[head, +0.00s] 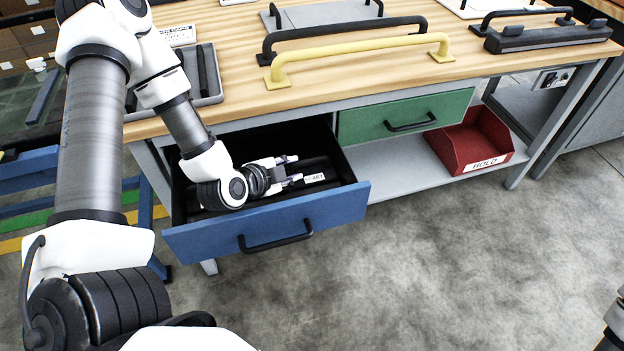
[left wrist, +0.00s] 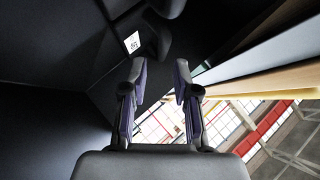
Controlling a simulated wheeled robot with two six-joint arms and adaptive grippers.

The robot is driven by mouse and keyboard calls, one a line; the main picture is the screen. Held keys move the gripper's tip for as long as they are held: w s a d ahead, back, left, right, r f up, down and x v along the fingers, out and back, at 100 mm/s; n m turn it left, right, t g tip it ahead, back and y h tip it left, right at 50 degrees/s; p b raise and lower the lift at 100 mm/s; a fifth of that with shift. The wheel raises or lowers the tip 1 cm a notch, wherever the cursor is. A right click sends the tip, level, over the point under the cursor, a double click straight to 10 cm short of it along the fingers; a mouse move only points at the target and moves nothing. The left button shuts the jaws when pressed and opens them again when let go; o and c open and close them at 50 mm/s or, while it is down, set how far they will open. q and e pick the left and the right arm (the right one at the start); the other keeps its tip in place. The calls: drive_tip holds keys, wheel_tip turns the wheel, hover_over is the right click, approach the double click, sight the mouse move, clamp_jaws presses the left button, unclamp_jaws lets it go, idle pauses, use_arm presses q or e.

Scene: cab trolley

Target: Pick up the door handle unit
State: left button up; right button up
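The blue-fronted drawer (head: 340,203) under the bench is pulled open. Inside it lies a dark, elongated part, probably the door handle unit (head: 322,162), black on black. A white label (head: 314,178) lies by it, and the label also shows in the left wrist view (left wrist: 132,42). In that view a dark rounded part (left wrist: 158,40) is just beyond the fingertips. My left gripper (head: 294,170) is down inside the drawer, pointing right, beside the dark part. Its two fingers are apart, with nothing visibly clamped between them (left wrist: 160,78).
The bench top (head: 240,50) holds a yellow handle (head: 360,55), black handles (head: 345,30) and a dark handle on a base (head: 548,37). A grey tray (head: 216,75) stands at left. A green drawer (head: 408,117) is closed. A red bin (head: 470,147) sits on the shelf.

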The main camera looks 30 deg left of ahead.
sight(308, 162)
use_arm(q)
drive_tip(key=x, duration=0.2)
drive_tip(key=b+x, duration=0.1)
drive_tip(key=x, duration=0.2)
drive_tip(key=b+x, duration=0.1)
drive_tip(key=x, duration=0.1)
drive_tip(key=shift+w+d+r, duration=0.1)
drive_tip(key=shift+w+r, duration=0.1)
drive_tip(key=shift+w, duration=0.2)
drive_tip(key=shift+s, duration=0.1)
clamp_jaws()
